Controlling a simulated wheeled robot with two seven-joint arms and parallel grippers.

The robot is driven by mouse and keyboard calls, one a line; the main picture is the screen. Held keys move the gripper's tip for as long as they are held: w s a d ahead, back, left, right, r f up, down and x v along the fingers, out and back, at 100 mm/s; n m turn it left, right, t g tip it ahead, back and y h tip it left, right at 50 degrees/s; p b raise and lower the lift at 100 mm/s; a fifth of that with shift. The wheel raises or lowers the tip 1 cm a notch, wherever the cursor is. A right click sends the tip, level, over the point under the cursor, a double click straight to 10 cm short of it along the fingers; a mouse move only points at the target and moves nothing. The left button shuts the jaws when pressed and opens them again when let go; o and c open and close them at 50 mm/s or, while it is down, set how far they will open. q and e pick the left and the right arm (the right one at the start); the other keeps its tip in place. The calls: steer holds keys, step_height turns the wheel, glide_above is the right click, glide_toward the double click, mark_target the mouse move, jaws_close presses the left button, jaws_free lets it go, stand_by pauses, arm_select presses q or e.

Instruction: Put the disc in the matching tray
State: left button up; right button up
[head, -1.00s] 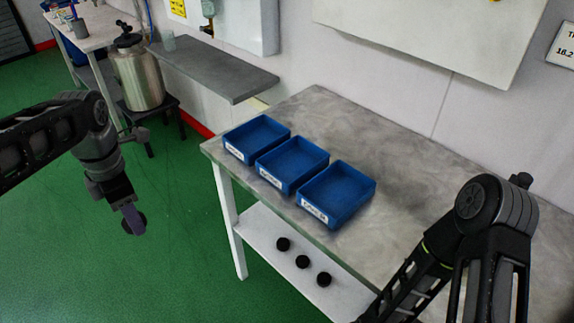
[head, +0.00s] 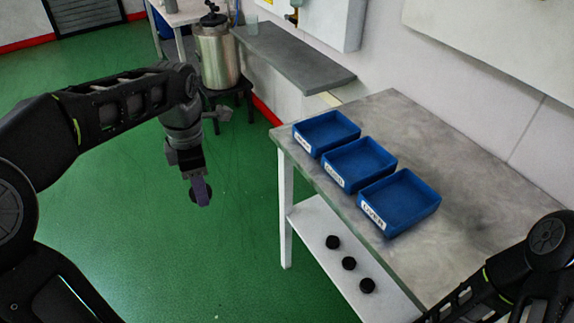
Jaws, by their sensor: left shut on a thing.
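My left gripper (head: 196,180) hangs over the green floor, left of the table, shut on a dark round disc (head: 201,192). Three blue trays stand in a row on the grey table top: a far tray (head: 326,148), a middle tray (head: 348,180) and a near tray (head: 371,222). Each has a white label on its front; the near label seems to read "COVER", the other two are too small to read surely. The trays look empty. My right arm comes in at the lower right; its gripper is out of view.
Several small black round pieces (head: 348,263) lie on the white lower shelf (head: 318,228) of the table. A steel vessel (head: 217,58) stands on a stool behind my left gripper. A grey wall shelf (head: 290,55) is beyond the trays. The table's right part is bare.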

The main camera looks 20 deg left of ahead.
arm_select(q)
steer(key=w+d+f+m, duration=0.5)
steer(key=d+m, duration=0.1)
steer(key=m, duration=0.6)
steer(key=w+d+f+m, duration=0.4)
steer(key=d+m, duration=0.2)
steer(key=m, duration=0.7)
steer(key=shift+w+d+f, duration=0.2)
steer(key=shift+w+f, duration=0.2)
